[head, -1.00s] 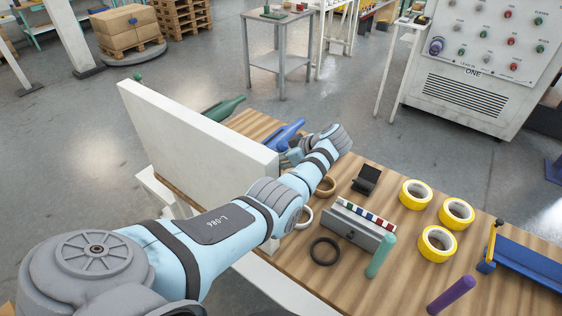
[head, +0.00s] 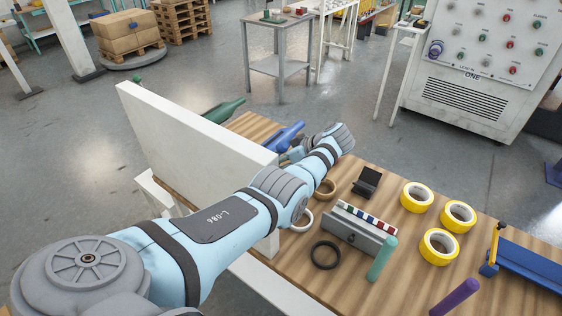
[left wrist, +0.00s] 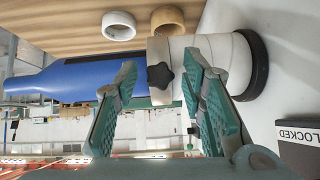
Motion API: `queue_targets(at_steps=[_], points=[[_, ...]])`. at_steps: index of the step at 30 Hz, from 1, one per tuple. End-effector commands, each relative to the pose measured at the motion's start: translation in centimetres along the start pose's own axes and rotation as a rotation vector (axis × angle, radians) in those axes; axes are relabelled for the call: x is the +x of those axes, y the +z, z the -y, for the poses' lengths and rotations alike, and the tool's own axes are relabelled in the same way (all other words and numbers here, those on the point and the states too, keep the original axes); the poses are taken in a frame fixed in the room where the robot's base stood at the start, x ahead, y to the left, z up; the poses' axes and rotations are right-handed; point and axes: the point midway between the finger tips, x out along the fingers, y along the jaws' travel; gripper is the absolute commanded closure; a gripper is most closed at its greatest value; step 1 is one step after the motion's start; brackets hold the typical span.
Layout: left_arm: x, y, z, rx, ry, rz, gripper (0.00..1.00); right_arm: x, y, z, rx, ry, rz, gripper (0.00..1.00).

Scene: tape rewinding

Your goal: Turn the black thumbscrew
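The black thumbscrew (left wrist: 160,75) is a small star-shaped knob in the left wrist view. The blue body also shows in the head view (head: 286,136), beside the white panel. My left gripper (left wrist: 161,61) is open, with one teal finger on each side of the thumbscrew. A gap shows between the knob and each finger. In the head view my left arm hides the thumbscrew and most of the gripper. My right gripper is in neither view.
A white upright panel (head: 195,130) stands close along my left arm. Yellow tape rolls (head: 439,246), a dark ring (head: 325,255), a grey block (head: 358,233), and teal (head: 381,259) and purple (head: 454,297) pegs occupy the wooden table.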

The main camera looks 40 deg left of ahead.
Motion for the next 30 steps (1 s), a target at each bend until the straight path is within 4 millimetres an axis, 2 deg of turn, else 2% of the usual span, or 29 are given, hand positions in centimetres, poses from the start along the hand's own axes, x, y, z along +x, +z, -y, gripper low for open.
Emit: queue_targets(at_steps=[8,11,14,18,22,25,30], points=[[-0.1,-0.1,-0.1,-0.001,0.002,-0.001,0.59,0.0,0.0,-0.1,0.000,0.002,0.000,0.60],[-0.9,-0.1,-0.1,-0.002,0.003,-0.001,0.59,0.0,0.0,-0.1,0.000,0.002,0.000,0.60],[-2.9,0.0,-0.1,-0.002,0.006,0.001,0.59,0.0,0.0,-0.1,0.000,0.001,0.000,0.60],[-7.0,0.0,-0.1,-0.003,0.006,0.002,0.59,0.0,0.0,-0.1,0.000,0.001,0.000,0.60],[-10.1,0.0,-0.1,-0.001,0.004,0.001,0.59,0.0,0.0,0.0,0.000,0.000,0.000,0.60],[-11.5,0.0,-0.1,0.000,0.001,0.001,0.59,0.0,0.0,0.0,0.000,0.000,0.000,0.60],[-12.1,0.0,0.0,-0.001,0.000,0.000,0.59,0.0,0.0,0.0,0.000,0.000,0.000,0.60]])
